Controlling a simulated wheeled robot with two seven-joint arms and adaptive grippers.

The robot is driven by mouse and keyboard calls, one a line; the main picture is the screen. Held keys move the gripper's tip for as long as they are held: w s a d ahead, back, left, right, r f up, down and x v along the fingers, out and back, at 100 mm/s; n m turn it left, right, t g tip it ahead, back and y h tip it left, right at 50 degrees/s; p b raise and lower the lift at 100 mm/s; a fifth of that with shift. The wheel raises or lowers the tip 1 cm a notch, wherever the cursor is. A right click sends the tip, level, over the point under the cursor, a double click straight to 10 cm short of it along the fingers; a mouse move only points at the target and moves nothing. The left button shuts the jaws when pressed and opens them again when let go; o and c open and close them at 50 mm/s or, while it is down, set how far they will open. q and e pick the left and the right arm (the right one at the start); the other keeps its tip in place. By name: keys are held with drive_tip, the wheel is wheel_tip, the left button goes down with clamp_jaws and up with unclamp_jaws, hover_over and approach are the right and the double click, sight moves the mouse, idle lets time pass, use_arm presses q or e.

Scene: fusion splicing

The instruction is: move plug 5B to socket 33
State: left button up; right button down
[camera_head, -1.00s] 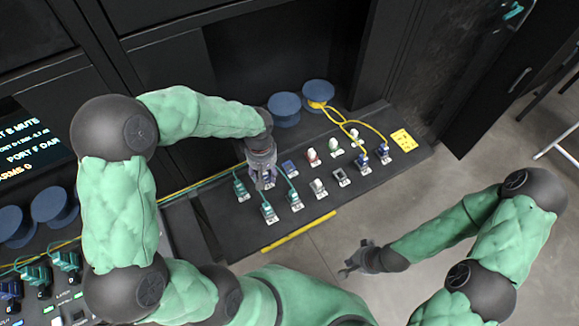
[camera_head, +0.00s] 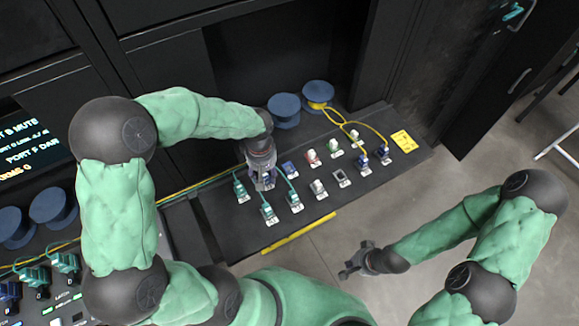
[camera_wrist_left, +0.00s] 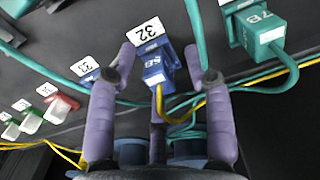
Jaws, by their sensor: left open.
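Blue plug 5B (camera_wrist_left: 155,65) sits upright at the socket labelled 32 in the left wrist view, with a yellow cable running from it. My left gripper (camera_wrist_left: 160,54) is open, its purple fingers on either side of the plug; I see a gap on the right, while contact on the left is unclear. In the head view my left gripper (camera_head: 262,180) covers most of this plug. Socket 33 (camera_wrist_left: 90,76), beside it on the left in the wrist view, holds a blue piece, partly behind the finger. My right gripper (camera_head: 352,264) is open and empty, away from the panel.
Teal plug 7B (camera_wrist_left: 258,32) with its looping cable stands close on the right in the wrist view. Teal cables pass near the fingers. Red and green pieces (camera_head: 312,157) continue the row. Blue spools (camera_head: 284,108) stand behind the panel (camera_head: 225,225). A yellow strip marks its front edge.

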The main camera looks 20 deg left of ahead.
idle(0.3)
use_arm(q)
clamp_jaws()
drive_tip(key=shift+r, duration=0.1)
drive_tip(key=shift+r, duration=0.15)
drive_tip(key=shift+s+r+p, duration=0.2)
drive_tip(key=shift+r+p, duration=0.2)
drive_tip(key=shift+r, duration=0.15)
drive_tip(key=shift+w+r+p, duration=0.15)
drive_tip(key=shift+r+p, duration=0.15)
drive_tip(key=shift+r, duration=0.1)
drive_tip(key=shift+r+p, duration=1.15)
drive_tip(key=shift+r, duration=0.7)
drive_tip(key=shift+a, duration=0.1)
